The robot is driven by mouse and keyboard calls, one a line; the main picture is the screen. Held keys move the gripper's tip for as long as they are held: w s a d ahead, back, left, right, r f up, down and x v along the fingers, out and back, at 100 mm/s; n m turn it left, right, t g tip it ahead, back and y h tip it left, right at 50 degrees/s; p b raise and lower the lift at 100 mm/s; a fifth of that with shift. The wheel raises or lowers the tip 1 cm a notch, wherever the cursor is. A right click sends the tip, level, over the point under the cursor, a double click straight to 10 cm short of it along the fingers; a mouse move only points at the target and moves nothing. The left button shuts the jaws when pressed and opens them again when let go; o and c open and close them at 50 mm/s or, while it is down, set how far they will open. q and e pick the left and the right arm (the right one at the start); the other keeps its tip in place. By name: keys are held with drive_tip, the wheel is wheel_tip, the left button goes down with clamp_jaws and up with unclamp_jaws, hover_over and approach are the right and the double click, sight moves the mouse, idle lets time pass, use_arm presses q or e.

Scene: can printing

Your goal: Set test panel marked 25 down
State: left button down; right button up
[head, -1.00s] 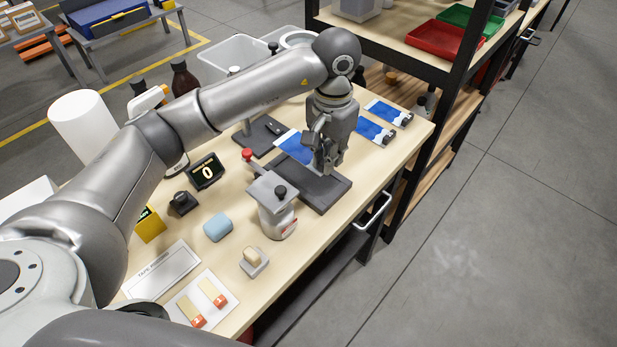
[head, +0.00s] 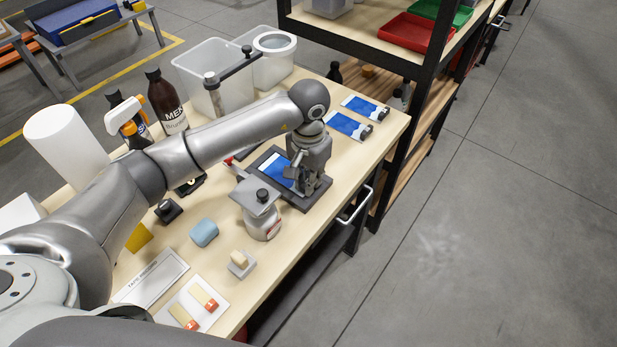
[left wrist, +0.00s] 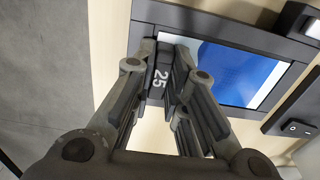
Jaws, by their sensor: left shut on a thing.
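The test panel marked 25 (head: 279,169) is a blue and white sheet with a dark end tab; the number 25 shows on the tab in the left wrist view (left wrist: 160,78). My left gripper (head: 299,187) is shut on that tab, pointing down at the right end of the panel. The panel lies flat within the border of a dark rectangular tray (head: 318,196); its blue face also shows inside the dark rim in the left wrist view (left wrist: 238,74). I cannot tell whether it rests fully on the tray floor. My right gripper is out of view.
Two other blue panels (head: 348,126) lie at the table's far right. A can with a grey plate on top (head: 263,222) stands close in front of the tray. A dark post and arm (head: 230,75), a clear bin (head: 195,65) and bottles (head: 166,100) stand behind.

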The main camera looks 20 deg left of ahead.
use_arm(q)
drive_tip(key=c, duration=1.5)
unclamp_jaws()
drive_tip(key=shift+o, duration=0.2)
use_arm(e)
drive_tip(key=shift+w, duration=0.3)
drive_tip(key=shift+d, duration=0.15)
use_arm(q)
drive_tip(key=shift+r+p, duration=0.2)
drive_tip(key=shift+p, duration=0.15)
drive_tip(key=shift+w+r+b, duration=0.1)
drive_tip(key=shift+r+b, duration=0.15)
drive_tip(key=shift+b, duration=0.05)
wheel_tip(320, 180, up, 11)
drive_tip(key=b, duration=0.3)
drive_tip(key=shift+r, duration=0.2)
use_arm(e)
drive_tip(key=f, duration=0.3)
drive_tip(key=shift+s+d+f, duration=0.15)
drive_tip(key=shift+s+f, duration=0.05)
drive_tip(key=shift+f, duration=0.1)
